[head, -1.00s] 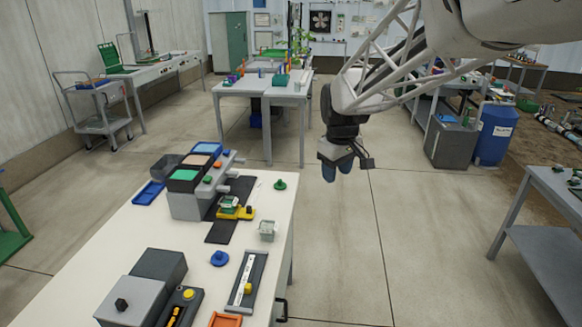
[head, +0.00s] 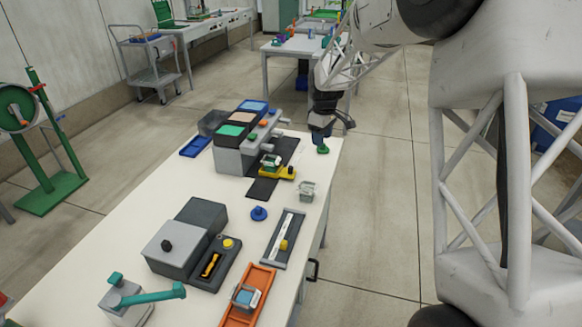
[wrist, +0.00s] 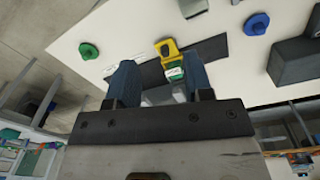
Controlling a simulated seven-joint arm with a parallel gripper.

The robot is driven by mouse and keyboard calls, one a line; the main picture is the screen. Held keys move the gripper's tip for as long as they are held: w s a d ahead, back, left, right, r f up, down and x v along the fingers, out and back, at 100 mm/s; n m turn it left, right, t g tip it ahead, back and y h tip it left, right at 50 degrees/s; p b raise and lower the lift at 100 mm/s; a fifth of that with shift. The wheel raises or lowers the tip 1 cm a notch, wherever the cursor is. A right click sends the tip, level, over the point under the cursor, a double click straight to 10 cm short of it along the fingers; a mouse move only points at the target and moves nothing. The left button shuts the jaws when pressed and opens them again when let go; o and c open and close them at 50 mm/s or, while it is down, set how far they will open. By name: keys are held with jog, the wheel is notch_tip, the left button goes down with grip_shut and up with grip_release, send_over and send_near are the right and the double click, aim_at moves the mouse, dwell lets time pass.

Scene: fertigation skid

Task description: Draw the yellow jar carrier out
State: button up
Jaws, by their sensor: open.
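The yellow jar carrier (head: 285,172) sits on a black strip (head: 262,188) at the front of the grey dispenser unit (head: 232,158), with its yellow end pointing right. A small jar with a green top (head: 270,161) stands in it. In the wrist view the yellow carrier (wrist: 167,48) and the jar (wrist: 174,72) show just beyond and between my fingers. My gripper (head: 325,128) is above the table's far right corner, to the right of the carrier and apart from it. In the wrist view my gripper (wrist: 160,80) is open, with nothing between its two blue fingers.
A green knob (head: 322,148) stands near my gripper at the table's far edge. A clear-grey cup (head: 307,191) and a blue knob (head: 259,213) stand nearer. A slide rail (head: 283,240), orange tray (head: 247,296) and grey box (head: 185,248) fill the near table.

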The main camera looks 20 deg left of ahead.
aim_at(291, 167)
jog(key=w+a+f+n, duration=0.1)
jog(key=a+f, duration=0.2)
jog(key=a, duration=0.1)
jog(key=w+a+f+n, duration=0.1)
jog(key=w+a+f, duration=0.1)
jog(key=a+f, duration=0.2)
jog(key=w+a+f+n, duration=0.1)
jog(key=w+a+f, duration=0.1)
jog(key=a+f, duration=0.2)
jog(key=shift+w+a, duration=0.1)
jog(key=shift+w, duration=0.1)
jog(key=shift+f, duration=0.2)
jog(key=shift+f, duration=3.7)
jog(key=shift+c, duration=0.2)
grip_shut()
